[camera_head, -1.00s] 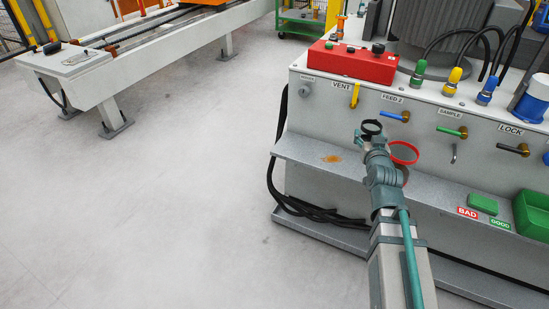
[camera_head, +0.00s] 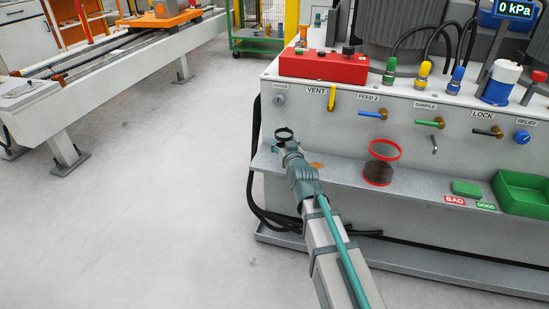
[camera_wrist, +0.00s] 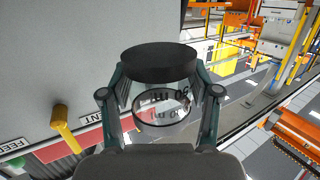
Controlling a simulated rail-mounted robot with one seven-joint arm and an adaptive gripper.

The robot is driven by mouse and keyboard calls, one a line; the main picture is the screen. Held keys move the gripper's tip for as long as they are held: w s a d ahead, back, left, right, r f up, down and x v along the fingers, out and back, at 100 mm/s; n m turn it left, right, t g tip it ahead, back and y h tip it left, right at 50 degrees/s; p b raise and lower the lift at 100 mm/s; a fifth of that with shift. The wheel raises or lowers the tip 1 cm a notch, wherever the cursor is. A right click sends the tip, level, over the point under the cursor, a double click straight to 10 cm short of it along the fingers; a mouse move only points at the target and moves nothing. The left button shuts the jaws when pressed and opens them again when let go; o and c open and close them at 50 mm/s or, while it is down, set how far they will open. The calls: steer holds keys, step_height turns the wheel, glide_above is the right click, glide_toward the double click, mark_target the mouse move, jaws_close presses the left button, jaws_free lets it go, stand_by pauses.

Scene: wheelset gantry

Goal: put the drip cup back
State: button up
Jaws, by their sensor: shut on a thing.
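My gripper (camera_head: 286,145) is shut on a clear cup with a black rim (camera_head: 284,133), which I take to be the drip cup. In the wrist view the two fingers of my gripper (camera_wrist: 160,95) clasp the cup from both sides. There the picture is upside down: the clear wall (camera_wrist: 166,104) carries markings, and the dark end (camera_wrist: 158,62) faces away from the rim. In the head view the cup is in front of the cabinet's left part, near the ledge; whether it touches the ledge cannot be told. A brown stain (camera_head: 317,165) marks the ledge just right of my gripper.
Further right are a green block (camera_head: 466,189) and a green tray (camera_head: 525,205). The yellow VENT handle (camera_head: 331,98) and other valves stick out above.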

steer(key=b, duration=0.2)
glide_above(276, 161)
steer(key=f, duration=0.3)
steer(key=s+f, duration=0.1)
steer(key=f, duration=0.1)
steer(key=shift+d+f, duration=0.15)
steer(key=shift+f, duration=0.1)
steer(key=f, duration=0.1)
steer(key=f+b, duration=0.1)
steer(key=w+f, duration=0.1)
steer(key=shift+a+f+b, duration=0.25)
steer(key=shift+f+b, duration=0.05)
steer(key=shift+b, duration=0.05)
steer(key=shift+f, duration=0.4)
steer(key=shift+f+b, duration=0.15)
steer(key=shift+b, duration=0.15)
steer(key=o, duration=1.3)
steer(key=shift+c, duration=0.2)
